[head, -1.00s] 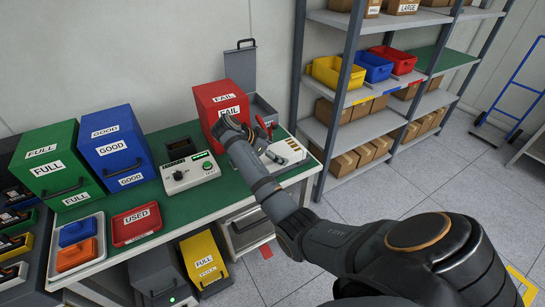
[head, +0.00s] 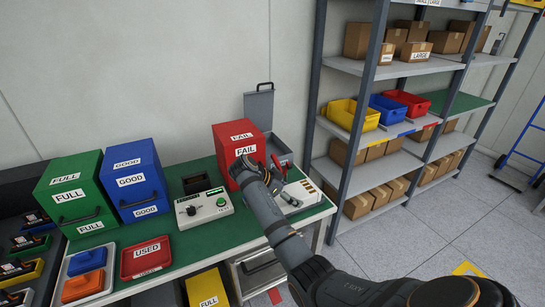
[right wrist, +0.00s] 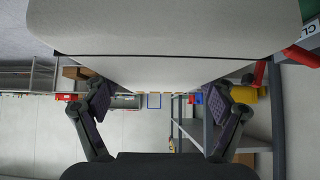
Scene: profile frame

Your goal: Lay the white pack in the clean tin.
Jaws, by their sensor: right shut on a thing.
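My right gripper (head: 264,176) is over the far right part of the green bench, in front of the red FAIL box. In the right wrist view its fingers (right wrist: 158,100) are spread wide on either side of a pale, flat-sided thing (right wrist: 150,72), which I take to be the white pack. In the head view the pack is hidden behind my gripper. The grey tin (head: 285,150) stands behind and right of the FAIL box, its lid (head: 259,106) raised. A partly cut-off label starting "CL" (right wrist: 308,27) shows in the right wrist view. My left gripper is out of view.
The red FAIL box (head: 236,138) is close beside my gripper. A tester (head: 205,209) stands left. A grey shelf post (head: 317,110) rises at the bench's right.

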